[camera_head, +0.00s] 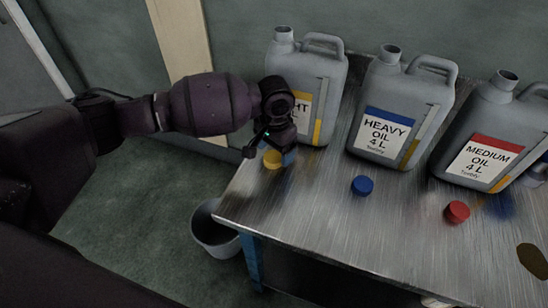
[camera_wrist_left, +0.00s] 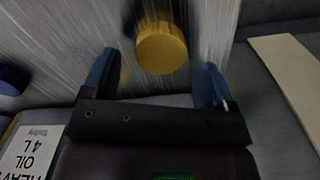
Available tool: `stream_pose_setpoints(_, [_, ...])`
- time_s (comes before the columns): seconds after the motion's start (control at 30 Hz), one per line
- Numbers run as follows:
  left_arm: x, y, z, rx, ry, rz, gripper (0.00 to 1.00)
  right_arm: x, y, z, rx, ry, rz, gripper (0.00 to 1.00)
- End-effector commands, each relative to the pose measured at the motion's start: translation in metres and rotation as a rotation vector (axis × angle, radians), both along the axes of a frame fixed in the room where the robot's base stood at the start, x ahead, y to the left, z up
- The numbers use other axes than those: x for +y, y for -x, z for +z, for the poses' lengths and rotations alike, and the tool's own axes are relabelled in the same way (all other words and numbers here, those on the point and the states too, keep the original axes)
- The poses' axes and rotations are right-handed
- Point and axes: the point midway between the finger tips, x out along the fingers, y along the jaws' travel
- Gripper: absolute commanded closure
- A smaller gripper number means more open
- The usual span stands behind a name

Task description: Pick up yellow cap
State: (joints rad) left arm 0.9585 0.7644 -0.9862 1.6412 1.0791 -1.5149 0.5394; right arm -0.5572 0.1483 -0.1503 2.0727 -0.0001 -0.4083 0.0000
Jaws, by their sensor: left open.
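The yellow cap (camera_head: 272,159) lies on the metal table (camera_head: 310,205) near its left edge, in front of the light oil canister (camera_head: 310,95). My left gripper (camera_head: 268,150) is right over the cap and partly hides it in the head view. In the left wrist view the yellow cap (camera_wrist_left: 161,48) shows between and just beyond the two blue fingertips of my left gripper (camera_wrist_left: 158,75). The fingers are open, with a gap on either side of the cap. My right gripper is not seen in either view.
The blue cap (camera_head: 362,185) and red cap (camera_head: 457,211) lie further right on the table. The heavy oil canister (camera_head: 402,110) and medium oil canister (camera_head: 492,135) stand behind them. A grey bin (camera_head: 213,232) stands on the floor by the table's left edge.

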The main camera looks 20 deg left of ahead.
Motion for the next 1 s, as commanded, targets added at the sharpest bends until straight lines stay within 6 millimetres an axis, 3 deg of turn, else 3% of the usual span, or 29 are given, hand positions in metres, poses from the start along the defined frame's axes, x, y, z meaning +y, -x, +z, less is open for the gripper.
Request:
stream_pose_setpoints(0.1, [0.0001,0.0008,-0.0184,0.004,-0.001,-0.001,0.2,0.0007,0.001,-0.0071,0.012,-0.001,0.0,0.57])
stream_pose_setpoints(0.37, [-0.0001,0.0003,-0.0189,-0.001,0.0,-0.001,0.2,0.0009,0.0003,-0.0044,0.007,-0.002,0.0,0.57])
stream_pose_setpoints(0.7, [-0.0001,0.0003,-0.019,0.0,0.0,-0.001,0.71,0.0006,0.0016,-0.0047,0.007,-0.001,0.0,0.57])
stream_pose_setpoints(1.0, [-0.0001,0.0003,-0.0188,0.0,0.0,-0.001,0.72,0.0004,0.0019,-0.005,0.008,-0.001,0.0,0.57])
